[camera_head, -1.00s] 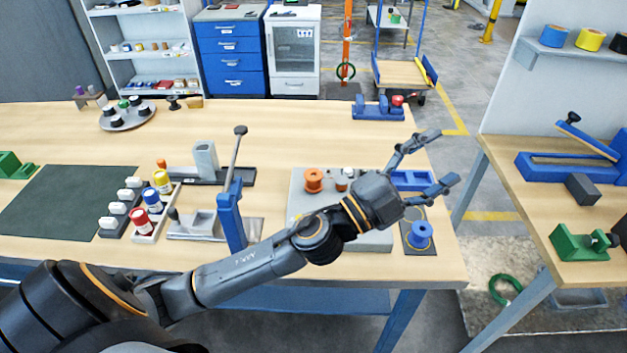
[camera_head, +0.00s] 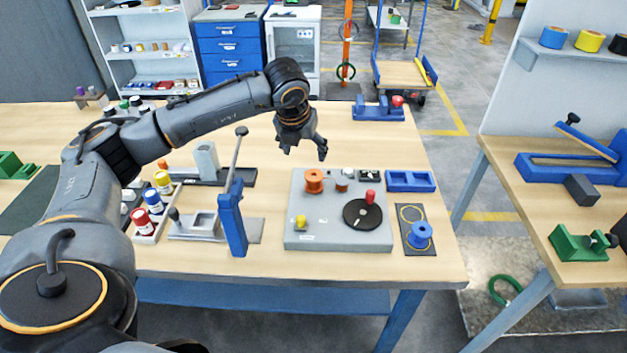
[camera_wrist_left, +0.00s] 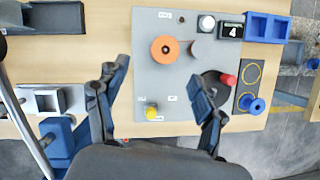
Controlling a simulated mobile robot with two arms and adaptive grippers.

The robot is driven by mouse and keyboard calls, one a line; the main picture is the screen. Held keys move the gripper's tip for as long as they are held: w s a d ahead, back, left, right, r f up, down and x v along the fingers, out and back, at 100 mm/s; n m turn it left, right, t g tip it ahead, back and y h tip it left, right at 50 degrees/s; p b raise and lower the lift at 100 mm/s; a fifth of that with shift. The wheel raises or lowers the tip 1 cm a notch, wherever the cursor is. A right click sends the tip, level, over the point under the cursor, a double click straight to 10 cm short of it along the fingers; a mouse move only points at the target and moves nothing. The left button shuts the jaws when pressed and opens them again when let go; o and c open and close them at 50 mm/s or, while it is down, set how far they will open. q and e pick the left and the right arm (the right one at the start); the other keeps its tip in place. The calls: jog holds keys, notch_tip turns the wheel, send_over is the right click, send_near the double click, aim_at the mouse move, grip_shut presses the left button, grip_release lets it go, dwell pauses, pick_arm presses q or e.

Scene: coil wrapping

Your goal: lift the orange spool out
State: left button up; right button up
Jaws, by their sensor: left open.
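The orange spool (camera_head: 314,180) stands upright at the back left of the grey winding plate (camera_head: 300,232). In the left wrist view the spool (camera_wrist_left: 165,49) is seen from above with its dark centre hole, ahead of the fingers and slightly left of the middle between them. My left gripper (camera_head: 304,153) is above and behind the spool, pointing down, apart from it. In the left wrist view its two fingers (camera_wrist_left: 160,88) are spread wide with nothing between them. My right gripper is not in view.
The plate also carries a black disc (camera_head: 358,216) with a red knob (camera_head: 370,197) and a yellow knob (camera_head: 300,222). A blue lever press (camera_head: 232,220) stands left of it. A blue spool (camera_head: 420,235) sits on a dark pad at right; a blue tray (camera_head: 410,181) lies behind.

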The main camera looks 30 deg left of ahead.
pick_arm(q)
jog(key=p, duration=0.2)
send_over(315, 175)
jog(key=s, duration=0.3)
jog(key=f, duration=0.6)
jog(key=shift+w+a+f, duration=0.1)
jog(key=shift+w+f, duration=0.15)
jog(key=shift+f, duration=0.1)
jog(key=shift+w+f, duration=0.2)
jog(key=shift+f, duration=0.2)
jog(key=p+x, duration=0.2)
jog(key=x, duration=0.1)
jog(key=shift+w+d+f, duration=0.15)
jog(key=shift+w+d, duration=0.05)
jog(key=shift+d, duration=0.15)
jog(key=shift+w+f, duration=0.25)
jog(key=shift+f, duration=0.35)
jog(key=shift+c, duration=1)
jog(key=c, duration=1)
